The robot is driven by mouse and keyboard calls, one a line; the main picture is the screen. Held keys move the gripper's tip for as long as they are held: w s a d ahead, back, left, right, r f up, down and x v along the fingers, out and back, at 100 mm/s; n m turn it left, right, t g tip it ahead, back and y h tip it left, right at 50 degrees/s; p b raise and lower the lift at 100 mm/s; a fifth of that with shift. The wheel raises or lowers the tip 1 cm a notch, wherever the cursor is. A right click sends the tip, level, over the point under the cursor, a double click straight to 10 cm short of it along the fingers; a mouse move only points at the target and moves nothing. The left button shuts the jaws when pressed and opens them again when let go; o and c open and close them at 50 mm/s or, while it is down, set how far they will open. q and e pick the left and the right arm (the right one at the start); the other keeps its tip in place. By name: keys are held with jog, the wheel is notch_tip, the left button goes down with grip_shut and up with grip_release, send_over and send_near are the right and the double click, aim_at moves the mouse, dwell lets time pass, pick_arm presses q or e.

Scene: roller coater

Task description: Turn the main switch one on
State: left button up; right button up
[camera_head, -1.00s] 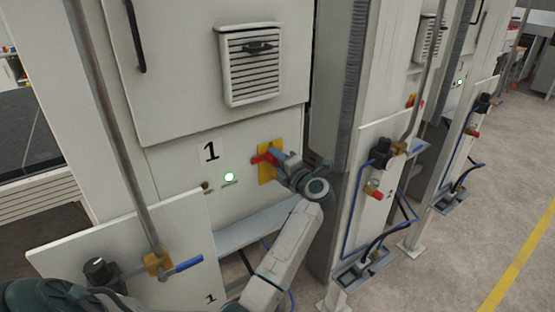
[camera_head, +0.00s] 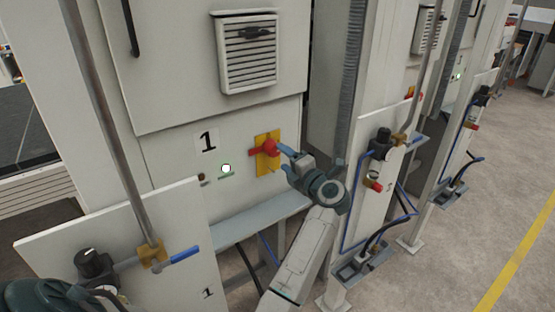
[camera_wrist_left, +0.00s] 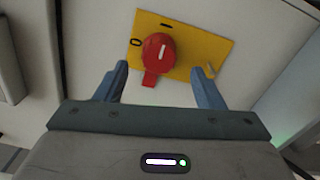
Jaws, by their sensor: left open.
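The main switch is a red rotary knob (camera_head: 270,147) on a yellow plate (camera_head: 263,167), on the cabinet panel marked 1. In the left wrist view the red knob (camera_wrist_left: 158,53) sits on its yellow plate (camera_wrist_left: 205,45), which carries "0" and "I" marks. The white line on the knob points roughly toward the "I". My left gripper (camera_head: 284,152) is open just right of the knob. In the wrist view the fingers of my left gripper (camera_wrist_left: 161,76) stand apart on either side of the knob's lower end, with nothing held. My right gripper is not in view.
A small lamp (camera_head: 226,168) glows whitish left of the switch. Below stands a white panel (camera_head: 110,225) with a pipe and a blue-handled valve (camera_head: 185,254). A grey ledge (camera_head: 262,216) runs under the switch. Another valve panel (camera_head: 385,195) stands right of my arm.

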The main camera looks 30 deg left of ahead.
pick_arm(q)
jog(key=b+v, duration=0.1)
jog(key=v, duration=0.4)
jog(key=shift+d+b, duration=0.1)
jog(key=shift+b, duration=0.25)
